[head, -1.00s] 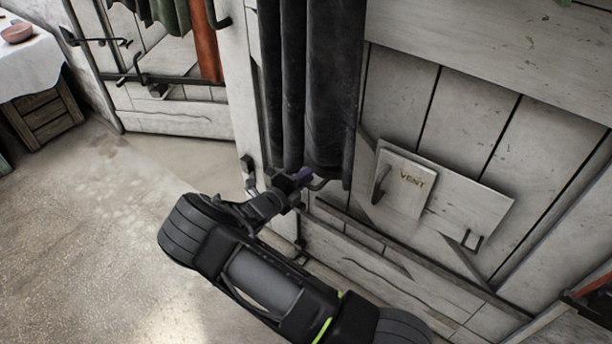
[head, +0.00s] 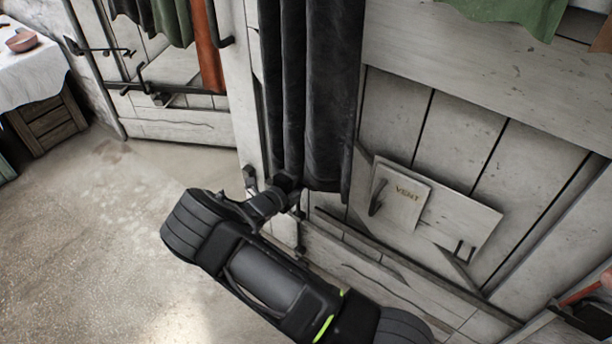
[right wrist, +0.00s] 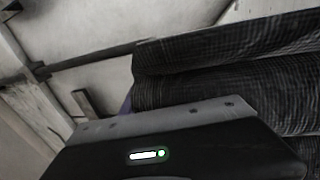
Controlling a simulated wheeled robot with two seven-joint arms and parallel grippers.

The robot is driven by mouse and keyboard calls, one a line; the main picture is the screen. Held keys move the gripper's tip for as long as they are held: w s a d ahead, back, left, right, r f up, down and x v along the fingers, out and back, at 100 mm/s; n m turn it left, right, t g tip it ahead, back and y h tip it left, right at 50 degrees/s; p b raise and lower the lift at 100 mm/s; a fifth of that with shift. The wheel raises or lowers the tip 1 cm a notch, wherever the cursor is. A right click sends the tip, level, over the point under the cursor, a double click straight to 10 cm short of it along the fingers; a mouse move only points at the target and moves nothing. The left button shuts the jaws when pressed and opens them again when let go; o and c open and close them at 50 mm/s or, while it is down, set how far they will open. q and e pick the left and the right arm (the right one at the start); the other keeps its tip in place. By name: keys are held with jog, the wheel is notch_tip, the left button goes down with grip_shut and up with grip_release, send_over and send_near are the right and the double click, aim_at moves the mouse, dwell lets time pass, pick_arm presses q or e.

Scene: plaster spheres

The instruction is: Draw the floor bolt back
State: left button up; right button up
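A thin dark upright rod (head: 299,232), which looks like the floor bolt, runs down the pale plank door beside the post. Its upper part is hidden by the black curtain and my arm. My right gripper (head: 287,184) is at the curtain's lower hem, with its fingertips lost against the dark cloth. In the right wrist view the gripper's body fills the bottom and its fingers are out of sight. A small purple patch (right wrist: 127,104) shows between the body and the cloth. I cannot tell whether it grips anything. My left gripper is not in view.
The black curtain (head: 312,90) hangs over the work spot and fills the right side of the wrist view (right wrist: 230,85). The floor (head: 90,240) at left is clear.

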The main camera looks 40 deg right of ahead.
jog(key=shift+f, duration=0.1)
jog(key=v, duration=0.8)
jog(key=shift+p, duration=0.35)
